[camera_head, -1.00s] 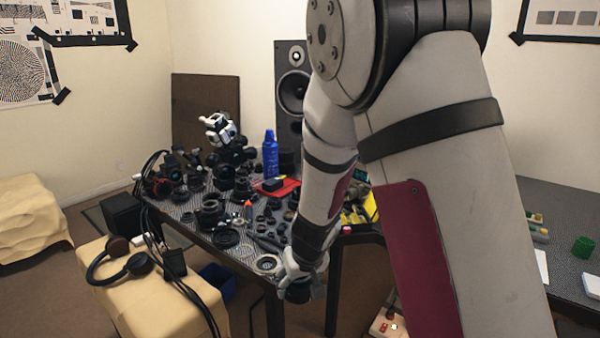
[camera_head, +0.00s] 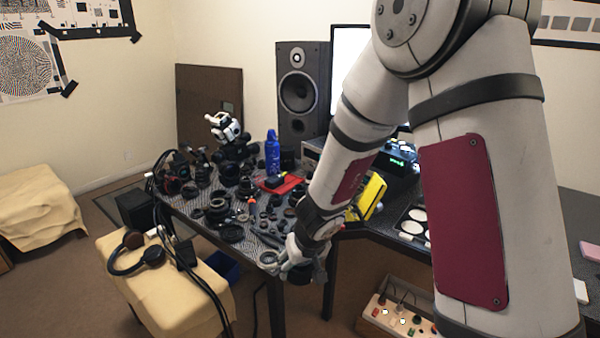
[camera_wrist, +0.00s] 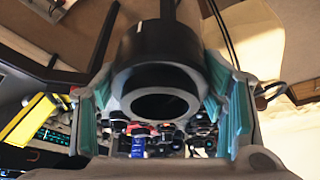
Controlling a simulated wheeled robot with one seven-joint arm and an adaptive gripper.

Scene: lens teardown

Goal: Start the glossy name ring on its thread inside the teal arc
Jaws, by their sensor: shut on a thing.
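My gripper (camera_head: 300,268) is low at the near edge of the cluttered table. In the wrist view its teal-padded fingers close on both sides of a black round part (camera_wrist: 152,42) with a wide round opening. The same dark part shows as a small piece below the fingers in the head view (camera_head: 299,278). I cannot tell whether it is the glossy name ring, as no lettering is readable. I cannot pick out the teal arc or its thread in either view.
The table (camera_head: 205,236) is crowded with dark lens parts, a red tray (camera_head: 291,181) and a blue bottle (camera_head: 272,152). A yellow object (camera_head: 371,196) stands to the right. A stool with headphones (camera_head: 136,252) is at front left. A switch box (camera_head: 396,318) is below right.

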